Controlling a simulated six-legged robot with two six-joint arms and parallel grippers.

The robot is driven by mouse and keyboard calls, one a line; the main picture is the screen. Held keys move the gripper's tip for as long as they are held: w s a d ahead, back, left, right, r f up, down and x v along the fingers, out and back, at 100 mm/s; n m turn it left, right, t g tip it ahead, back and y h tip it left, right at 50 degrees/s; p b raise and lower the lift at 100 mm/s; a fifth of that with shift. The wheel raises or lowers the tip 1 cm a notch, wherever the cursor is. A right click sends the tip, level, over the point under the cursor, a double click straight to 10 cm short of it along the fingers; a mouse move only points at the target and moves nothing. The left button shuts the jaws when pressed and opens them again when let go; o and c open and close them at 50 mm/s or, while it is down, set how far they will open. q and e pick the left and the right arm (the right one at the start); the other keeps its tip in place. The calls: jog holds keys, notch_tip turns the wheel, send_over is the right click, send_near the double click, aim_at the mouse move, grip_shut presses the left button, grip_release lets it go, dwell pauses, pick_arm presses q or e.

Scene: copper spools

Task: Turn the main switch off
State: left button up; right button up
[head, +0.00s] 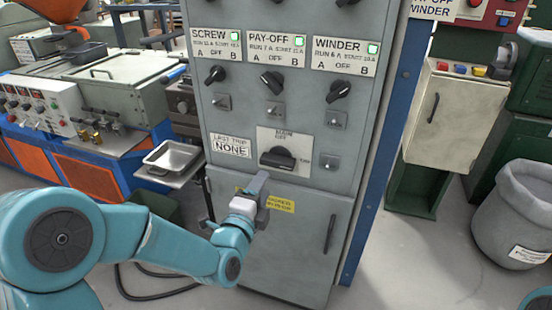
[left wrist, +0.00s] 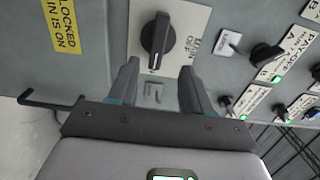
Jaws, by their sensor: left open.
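The main switch (head: 278,158) is a black rotary knob on a white plate (head: 298,140) on the front of the grey cabinet. In the head view its handle lies roughly sideways, below the small printing on the plate. My left gripper (head: 262,190) is just below it, in front of the cabinet. In the left wrist view the knob (left wrist: 157,40) stands ahead of my open left gripper (left wrist: 157,82), roughly in line with the gap between the fingers. The fingers appear apart from the knob and hold nothing. My right gripper is out of view.
The cabinet carries smaller selector knobs (head: 272,82) above, with lit lamps (head: 372,48), and a "LAST TRIP NONE" plate (head: 230,146). A yellow label (head: 280,203) and a door handle (head: 330,232) are below. A metal tray (head: 172,157) stands left; a grey bin (head: 515,210) stands right.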

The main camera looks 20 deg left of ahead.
aim_at(275, 166)
pick_arm(q)
jog(key=w, duration=0.9)
jog(key=shift+w+d+f+p, duration=0.2)
jog(key=shift+w+p, duration=0.2)
jog(key=shift+r, duration=0.1)
grip_shut()
